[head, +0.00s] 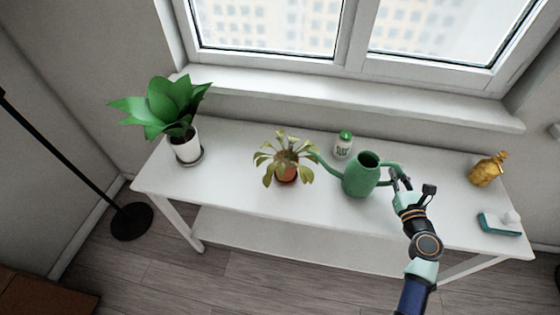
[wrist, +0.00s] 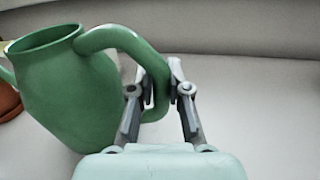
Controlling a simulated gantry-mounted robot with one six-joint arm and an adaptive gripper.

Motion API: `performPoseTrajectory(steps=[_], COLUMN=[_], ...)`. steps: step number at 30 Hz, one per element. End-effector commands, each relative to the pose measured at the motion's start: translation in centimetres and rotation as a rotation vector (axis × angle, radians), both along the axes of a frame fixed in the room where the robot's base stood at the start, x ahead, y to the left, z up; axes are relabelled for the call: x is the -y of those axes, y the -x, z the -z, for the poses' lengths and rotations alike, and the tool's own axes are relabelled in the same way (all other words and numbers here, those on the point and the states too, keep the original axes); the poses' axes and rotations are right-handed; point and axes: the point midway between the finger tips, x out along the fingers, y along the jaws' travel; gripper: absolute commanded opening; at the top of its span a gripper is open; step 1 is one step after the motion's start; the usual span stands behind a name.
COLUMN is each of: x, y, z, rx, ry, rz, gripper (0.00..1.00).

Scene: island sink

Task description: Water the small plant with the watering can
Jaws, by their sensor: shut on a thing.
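A green watering can (head: 360,177) stands over the white table, with its spout pointing left toward the small plant. My gripper (head: 397,182) is at the right side of the can, shut on its handle. In the wrist view the can (wrist: 65,95) fills the left side, and the gripper fingers (wrist: 160,95) close around the lower part of the handle. The can looks upright. I cannot tell whether its base touches the table. The small plant (head: 284,162) has drooping yellow-green leaves in a terracotta pot. The spout tip is close to its right leaves.
A large leafy plant in a white pot (head: 186,148) stands at the table's left end. The table front (head: 240,195) is clear.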

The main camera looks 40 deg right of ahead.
Motion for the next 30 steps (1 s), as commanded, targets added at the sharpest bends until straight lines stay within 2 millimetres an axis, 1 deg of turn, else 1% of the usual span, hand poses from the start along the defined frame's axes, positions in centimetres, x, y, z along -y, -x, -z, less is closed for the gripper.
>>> performPoseTrajectory(steps=[5,11,16,17,18,20,30], x=[-0.2,-0.5,-0.9,-1.0,-1.2,-1.4,-2.2], y=[-0.2,-0.7,-1.3,-1.4,-1.7,-2.0,-2.9], z=[-0.5,-1.6,-3.2,-3.7,-4.9,-5.9,-8.3], rx=[-0.011,-0.063,-0.138,-0.152,-0.17,-0.193,-0.274], ry=[0.011,0.049,0.106,0.117,0.13,0.146,0.206], rz=[-0.001,-0.002,-0.001,-0.001,-0.002,-0.003,-0.001], gripper=[0.0,0.0,0.0,0.0,0.0,0.0,0.0])
